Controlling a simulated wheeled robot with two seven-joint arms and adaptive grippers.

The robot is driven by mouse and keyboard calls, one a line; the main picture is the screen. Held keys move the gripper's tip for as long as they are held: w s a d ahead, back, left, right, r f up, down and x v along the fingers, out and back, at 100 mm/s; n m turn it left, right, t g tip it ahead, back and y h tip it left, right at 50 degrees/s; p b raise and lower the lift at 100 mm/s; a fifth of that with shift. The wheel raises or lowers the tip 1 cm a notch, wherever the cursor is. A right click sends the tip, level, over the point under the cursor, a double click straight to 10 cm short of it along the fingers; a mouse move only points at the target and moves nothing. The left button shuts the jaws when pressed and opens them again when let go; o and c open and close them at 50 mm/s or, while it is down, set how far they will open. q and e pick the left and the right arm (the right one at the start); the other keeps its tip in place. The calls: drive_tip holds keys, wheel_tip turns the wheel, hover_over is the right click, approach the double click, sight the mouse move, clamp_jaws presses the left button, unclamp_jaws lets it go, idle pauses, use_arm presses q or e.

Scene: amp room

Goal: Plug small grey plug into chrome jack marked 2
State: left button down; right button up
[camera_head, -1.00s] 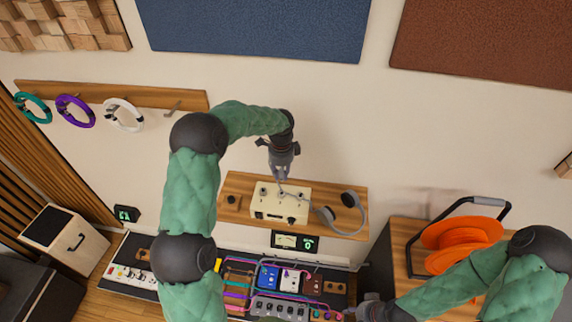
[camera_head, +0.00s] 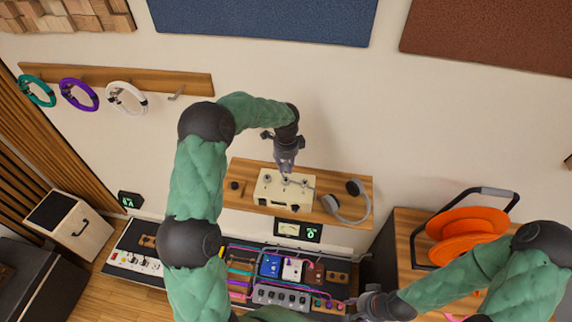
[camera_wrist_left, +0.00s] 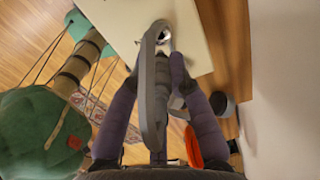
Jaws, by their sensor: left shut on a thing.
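My left gripper (camera_head: 286,170) is over the cream box (camera_head: 271,201) on the wall shelf, near the box's upper face. In the left wrist view, my left gripper (camera_wrist_left: 155,75) is shut on a long grey piece, which I take to be the small grey plug (camera_wrist_left: 153,105). A shiny chrome jack (camera_wrist_left: 163,35) shows on the cream face at the piece's far end. I cannot tell whether the tip is in the jack or just before it. No jack number is readable. My right gripper (camera_head: 366,306) is by the pedal board's right end; its jaws are unclear.
Grey headphones (camera_head: 350,200) lie on the shelf (camera_head: 235,202) right of the box, and a small dark knob (camera_head: 234,186) sits left. Below are a small meter (camera_head: 297,230) and a pedal board with several cables. An orange reel (camera_head: 466,235) stands at the right.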

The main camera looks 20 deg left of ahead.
sight(286, 173)
use_arm(q)
drive_tip(key=shift+f+b, duration=1.45)
drive_tip(key=shift+f, duration=1.15)
drive_tip(key=c, duration=1.1)
unclamp_jaws()
drive_tip(key=shift+r, duration=0.15)
wheel_tip(286, 173, up, 12)
drive_tip(key=shift+f, duration=0.15)
